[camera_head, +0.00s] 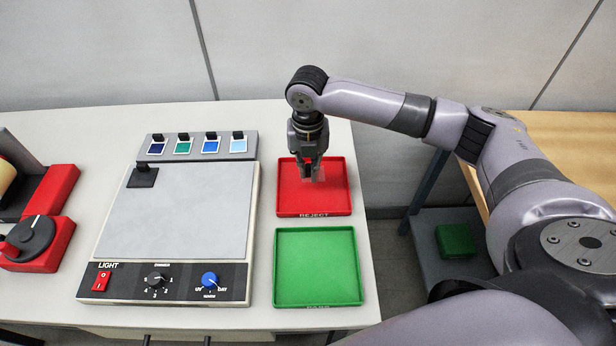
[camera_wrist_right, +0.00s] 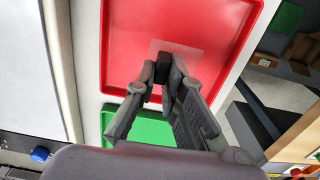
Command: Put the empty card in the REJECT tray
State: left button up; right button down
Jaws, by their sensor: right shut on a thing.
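The red REJECT tray (camera_head: 315,205) sits on the light bench, right of the light box. My right gripper (camera_head: 312,168) points down over this tray, shut on the dark tab of the empty card. The card (camera_head: 319,174) is pale and see-through, and it shows against the red. In the right wrist view the gripper (camera_wrist_right: 163,72) closes on the tab, and the clear card (camera_wrist_right: 185,50) spreads over the red tray (camera_wrist_right: 225,20). I cannot tell whether the card touches the tray floor. My left gripper is not in view.
A green tray (camera_head: 318,268) lies in front of the red one. The light box (camera_head: 185,215) holds a dark tab (camera_head: 143,177) at its back left corner. A grey rack (camera_head: 247,147) behind it holds several tabbed coloured cards. A red device (camera_head: 45,243) stands left.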

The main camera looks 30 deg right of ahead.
aim_at(308, 177)
jog(key=shift+f, duration=0.3)
notch_tip(308, 177, down, 3)
jog(key=shift+f+p, duration=0.2)
jog(key=shift+p, duration=0.2)
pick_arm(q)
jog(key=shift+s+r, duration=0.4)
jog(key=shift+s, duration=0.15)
pick_arm(e)
jog(key=shift+f, duration=0.4)
jog(key=c, duration=1.7)
grip_release()
jog(key=shift+f, duration=0.1)
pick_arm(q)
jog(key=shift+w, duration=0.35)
